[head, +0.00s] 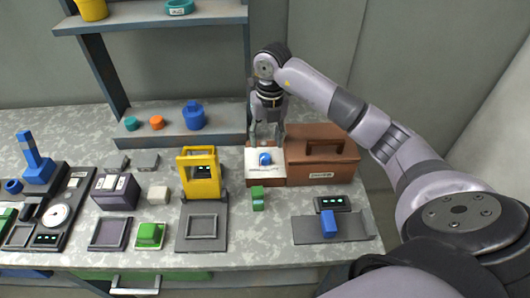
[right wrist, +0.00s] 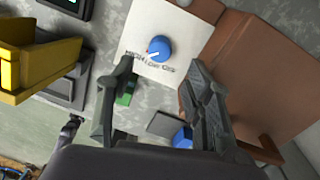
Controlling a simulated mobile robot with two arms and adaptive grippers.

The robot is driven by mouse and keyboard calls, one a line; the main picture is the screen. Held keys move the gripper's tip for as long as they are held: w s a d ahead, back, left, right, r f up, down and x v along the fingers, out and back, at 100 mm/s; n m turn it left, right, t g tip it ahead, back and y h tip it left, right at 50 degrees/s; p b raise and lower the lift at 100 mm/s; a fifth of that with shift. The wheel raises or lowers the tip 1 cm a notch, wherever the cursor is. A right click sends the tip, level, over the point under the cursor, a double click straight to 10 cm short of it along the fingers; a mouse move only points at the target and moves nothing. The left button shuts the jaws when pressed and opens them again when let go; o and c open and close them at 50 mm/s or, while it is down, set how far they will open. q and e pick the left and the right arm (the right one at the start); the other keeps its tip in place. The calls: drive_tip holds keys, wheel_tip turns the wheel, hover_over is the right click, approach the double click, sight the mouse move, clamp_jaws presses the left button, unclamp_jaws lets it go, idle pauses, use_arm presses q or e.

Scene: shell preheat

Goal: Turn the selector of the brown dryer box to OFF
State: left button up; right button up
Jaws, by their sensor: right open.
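A yellow frame device (head: 200,175) stands left of the panel. A green block (head: 258,199) lies in front of it, and a blue block (head: 329,223) on a grey plate at front right. A shelf unit (head: 160,120) rises behind.

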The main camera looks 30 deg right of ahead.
sight(265, 156)
wheel_tip(265, 156, down, 6)
drive_tip(key=shift+a+r+p, duration=0.15)
drive_tip(key=shift+p, duration=0.2)
drive_tip(key=shift+f, duration=0.5)
use_arm(q)
drive_tip(key=shift+w+r, duration=0.5)
drive_tip(key=shift+w, duration=0.2)
use_arm(e)
clamp_jaws()
